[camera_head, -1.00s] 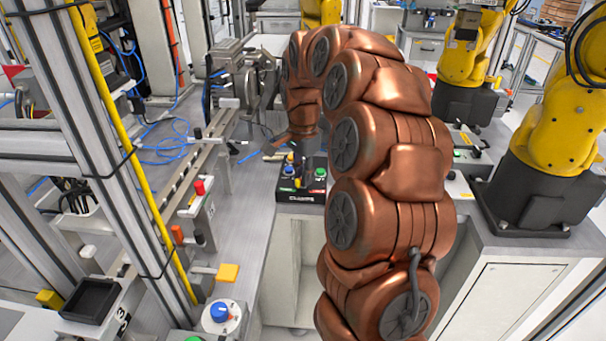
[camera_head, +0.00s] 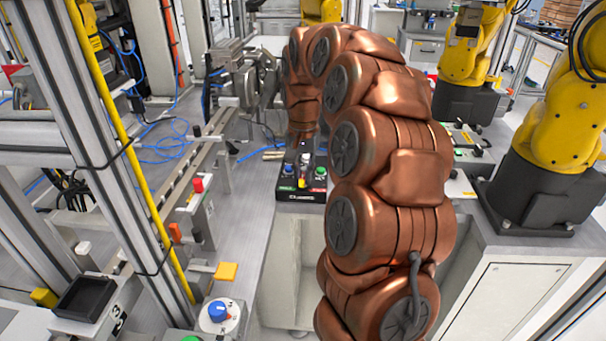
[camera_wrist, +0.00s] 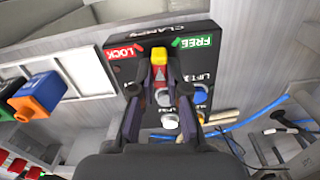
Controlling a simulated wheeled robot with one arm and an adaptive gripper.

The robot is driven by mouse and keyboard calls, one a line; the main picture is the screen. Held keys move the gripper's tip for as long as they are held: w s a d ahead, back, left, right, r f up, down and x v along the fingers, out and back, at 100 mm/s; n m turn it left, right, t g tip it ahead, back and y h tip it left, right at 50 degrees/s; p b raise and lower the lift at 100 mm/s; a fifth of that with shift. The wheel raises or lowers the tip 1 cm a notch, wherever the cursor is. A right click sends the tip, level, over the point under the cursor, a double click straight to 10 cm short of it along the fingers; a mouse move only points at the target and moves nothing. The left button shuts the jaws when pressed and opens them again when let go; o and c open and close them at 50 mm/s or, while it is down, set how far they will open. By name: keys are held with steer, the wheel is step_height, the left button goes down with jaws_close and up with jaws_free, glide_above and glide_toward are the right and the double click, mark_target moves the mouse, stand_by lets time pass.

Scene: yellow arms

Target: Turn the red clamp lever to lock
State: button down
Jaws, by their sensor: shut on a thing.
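The red clamp lever (camera_wrist: 158,78) has a yellow tip and stands on a black control box (camera_wrist: 122,46) in the wrist view. The lever points roughly midway between the red LOCK label (camera_wrist: 124,53) at left and the green FREE label (camera_wrist: 193,41) at right. My gripper (camera_wrist: 159,72) is shut on the lever, one dark finger on each side. In the head view the box (camera_head: 285,194) stands at the end of a cabinet. The lever's yellow part (camera_head: 302,181) shows there beneath my gripper, which is small and partly hidden by my arm.
Blue (camera_wrist: 199,94) and pale (camera_wrist: 169,120) knobs sit close beside my gripper on the box. A blue-and-orange part (camera_wrist: 38,95) is at the left. Blue hoses (camera_wrist: 245,125) run at the right. A metal rail (camera_head: 180,185) flanks the box at left.

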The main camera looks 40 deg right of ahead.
mark_target(302, 176)
steer(key=n, duration=0.5)
steer(key=shift+r+n, duration=0.1)
steer(key=shift+n, duration=0.2)
steer(key=shift+n+p, duration=0.45)
steer(key=shift+n, duration=1.75)
steer(key=c, duration=1.2)
jaws_free()
steer(key=shift+o, duration=0.2)
step_height(302, 176, up, 12)
steer(key=shift+a, duration=0.1)
